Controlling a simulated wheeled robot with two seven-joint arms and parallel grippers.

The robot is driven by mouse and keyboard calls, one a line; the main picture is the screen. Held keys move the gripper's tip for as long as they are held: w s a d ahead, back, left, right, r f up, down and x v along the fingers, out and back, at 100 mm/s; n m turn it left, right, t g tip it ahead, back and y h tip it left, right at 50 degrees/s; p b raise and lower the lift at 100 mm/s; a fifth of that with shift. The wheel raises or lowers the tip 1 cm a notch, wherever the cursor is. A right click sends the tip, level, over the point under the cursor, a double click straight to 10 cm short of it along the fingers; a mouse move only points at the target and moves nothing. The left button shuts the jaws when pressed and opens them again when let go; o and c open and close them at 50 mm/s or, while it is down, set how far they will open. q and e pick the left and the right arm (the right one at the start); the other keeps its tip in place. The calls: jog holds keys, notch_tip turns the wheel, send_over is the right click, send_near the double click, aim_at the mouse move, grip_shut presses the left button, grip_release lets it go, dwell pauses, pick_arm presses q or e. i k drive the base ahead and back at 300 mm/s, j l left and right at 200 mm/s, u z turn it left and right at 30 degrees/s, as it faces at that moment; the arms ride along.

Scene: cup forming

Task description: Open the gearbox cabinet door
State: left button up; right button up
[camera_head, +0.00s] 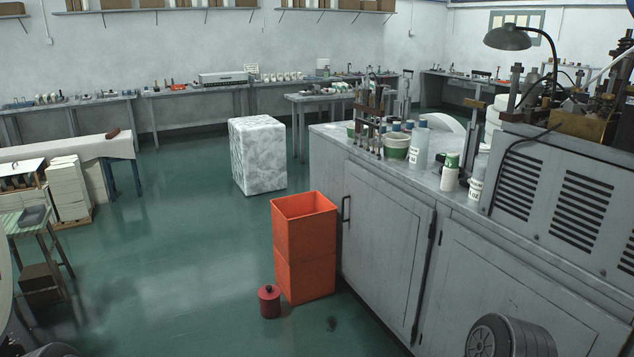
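A long grey cabinet (325,170) stands at the right, under a worktop with machinery on it. Its door (377,240) faces left and looks shut, flush with the front. A dark vertical bar handle (346,209) sits near the door's far edge, and dark hinges show at the near edge. A second large panel (500,285) lies nearer, to the right; I cannot tell if it opens. Neither of my grippers is in view.
An orange bin (304,245) stands on the floor close by the door's handle side. A small red canister (269,301) stands beside it. A white-grey block (257,155) is farther back. Bottles and tubs (396,146) crowd the worktop. The green floor (170,260) left of the bin is open.

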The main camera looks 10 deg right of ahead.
aim_at(387, 231)
jog(key=i+j+z, duration=0.95)
jog(key=i+j, duration=0.15)
jog(key=i+j+z, duration=0.1)
jog(key=i+j, duration=0.3)
jog(key=i+j+z, duration=0.15)
jog(key=i+j, duration=0.25)
jog(key=i+j+z, duration=0.15)
jog(key=i+j, duration=0.2)
jog(key=i+j+z, duration=0.1)
jog(key=i+j, duration=0.25)
jog(key=j, duration=0.2)
jog(key=i+j+z, duration=0.15)
jog(key=i+j, duration=0.15)
jog(key=j, duration=0.2)
jog(key=i, duration=0.45)
